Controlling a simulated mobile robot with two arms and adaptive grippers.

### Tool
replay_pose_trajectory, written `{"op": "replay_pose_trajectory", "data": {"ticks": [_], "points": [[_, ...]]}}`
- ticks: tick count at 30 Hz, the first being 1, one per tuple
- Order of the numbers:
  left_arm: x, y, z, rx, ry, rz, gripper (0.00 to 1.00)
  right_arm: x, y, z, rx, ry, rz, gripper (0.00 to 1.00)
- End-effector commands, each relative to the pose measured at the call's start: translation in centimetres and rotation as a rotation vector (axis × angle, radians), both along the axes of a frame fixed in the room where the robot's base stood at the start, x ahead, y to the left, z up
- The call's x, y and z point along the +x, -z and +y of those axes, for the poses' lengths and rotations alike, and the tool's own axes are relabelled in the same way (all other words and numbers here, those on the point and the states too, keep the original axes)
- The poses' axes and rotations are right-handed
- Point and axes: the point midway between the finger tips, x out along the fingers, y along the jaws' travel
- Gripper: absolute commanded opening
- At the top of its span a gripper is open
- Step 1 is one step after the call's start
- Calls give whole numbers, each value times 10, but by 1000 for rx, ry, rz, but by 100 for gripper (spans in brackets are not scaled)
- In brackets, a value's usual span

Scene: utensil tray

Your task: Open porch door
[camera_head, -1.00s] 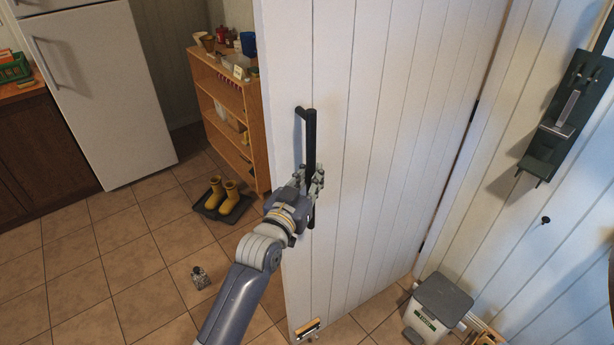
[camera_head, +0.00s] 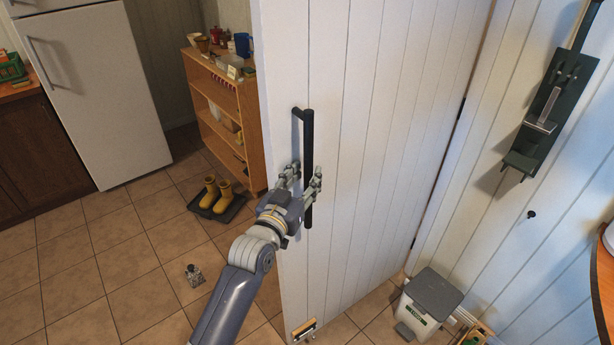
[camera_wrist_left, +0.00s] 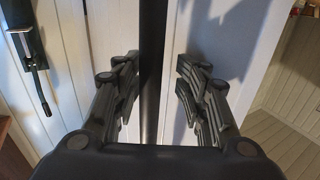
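The white plank door (camera_head: 375,130) stands open, swung into the room, with tiled floor and furniture visible past its left edge. A black vertical bar handle (camera_head: 308,130) is mounted near that left edge. My left gripper (camera_head: 303,180) is at the handle's lower half, with its fingers spread on both sides of the bar. In the left wrist view the black bar (camera_wrist_left: 152,70) runs between the open fingers (camera_wrist_left: 157,88), with a visible gap on each side. My right gripper is not in view.
Yellow boots (camera_head: 217,193) stand on a dark tray by a wooden shelf (camera_head: 222,110). A small metallic object (camera_head: 195,275) lies on the tiles. A grey-lidded bin (camera_head: 430,300) stands right of the door. A wooden surface (camera_head: 604,285) shows at the right edge. Open floor lies left.

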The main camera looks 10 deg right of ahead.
Motion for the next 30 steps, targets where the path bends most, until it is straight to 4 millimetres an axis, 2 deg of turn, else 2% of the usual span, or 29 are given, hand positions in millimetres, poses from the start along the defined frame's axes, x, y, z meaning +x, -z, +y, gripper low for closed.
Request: {"op": "replay_pose_trajectory", "data": {"ticks": [11,30], "points": [[-7,-2,2,-5,4,-1,38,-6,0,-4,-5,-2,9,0],[-88,-1,66,-4,0,-1,38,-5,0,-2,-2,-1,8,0]]}}
